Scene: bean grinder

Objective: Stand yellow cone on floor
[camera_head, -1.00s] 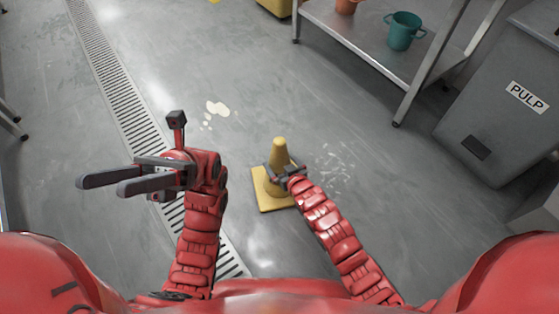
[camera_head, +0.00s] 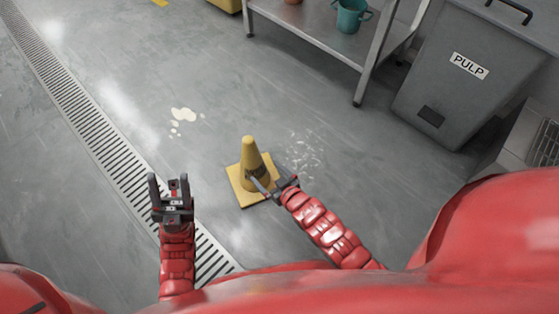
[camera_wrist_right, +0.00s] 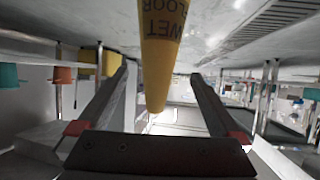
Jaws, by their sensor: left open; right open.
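The yellow cone (camera_head: 251,158) stands upright on its square base on the grey floor in the head view. In the right wrist view the cone (camera_wrist_right: 161,50) hangs upside down in the picture, with inverted "WET FLOOR" lettering, and shows between the fingers with gaps on both sides. My right gripper (camera_head: 268,187) is open at the cone's lower right side, one finger reaching across the cone's lower body. It also shows open in the right wrist view (camera_wrist_right: 160,90). My left gripper (camera_head: 168,188) is open and empty, left of the cone and above the drain.
A long floor drain grate (camera_head: 85,118) runs along the left. A pale spill (camera_head: 183,115) lies beyond the cone, and white splashes (camera_head: 303,152) lie to its right. A steel shelf (camera_head: 330,38) and a grey PULP bin (camera_head: 455,85) stand at the back right.

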